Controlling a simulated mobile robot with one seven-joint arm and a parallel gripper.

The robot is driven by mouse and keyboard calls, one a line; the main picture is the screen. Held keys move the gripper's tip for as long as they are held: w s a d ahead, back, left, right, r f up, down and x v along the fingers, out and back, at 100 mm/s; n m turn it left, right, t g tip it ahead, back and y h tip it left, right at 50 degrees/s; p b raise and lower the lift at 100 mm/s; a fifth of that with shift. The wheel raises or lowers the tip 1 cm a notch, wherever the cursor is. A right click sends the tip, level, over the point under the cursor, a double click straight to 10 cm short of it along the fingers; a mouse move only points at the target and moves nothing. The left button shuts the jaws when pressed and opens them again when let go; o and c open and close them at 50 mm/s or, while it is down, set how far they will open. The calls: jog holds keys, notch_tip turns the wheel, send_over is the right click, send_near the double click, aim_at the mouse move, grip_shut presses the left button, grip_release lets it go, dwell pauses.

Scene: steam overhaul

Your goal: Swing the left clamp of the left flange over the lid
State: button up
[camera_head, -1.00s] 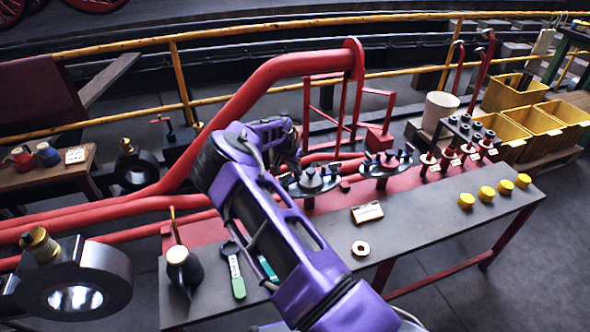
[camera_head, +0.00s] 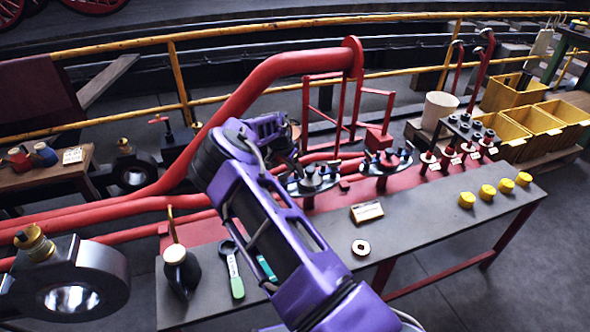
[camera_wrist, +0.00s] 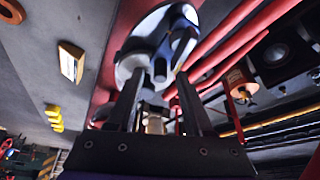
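The left flange (camera_head: 312,182) sits on the bench's red strip, a dark round plate with a lid and knob in its middle and dark clamps around it. My arm partly hides its left side, so the left clamp is hard to make out in the head view. In the wrist view the flange's pale disc (camera_wrist: 128,66) shows with dark, shiny clamp parts (camera_wrist: 181,44) on it. My gripper (camera_wrist: 158,92) points at the flange, with its two dark fingers apart and nothing visibly held. In the head view my arm hides its fingertips. I cannot tell whether it touches a clamp.
The right flange (camera_head: 387,165) stands just right of it. Thick red pipes (camera_head: 255,95) run behind.

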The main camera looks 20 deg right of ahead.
jog(key=shift+r, duration=0.15)
jog(key=p+v, duration=0.1)
jog(key=v, duration=1.6)
jog(key=shift+p, duration=0.35)
jog(key=shift+s+a, duration=0.1)
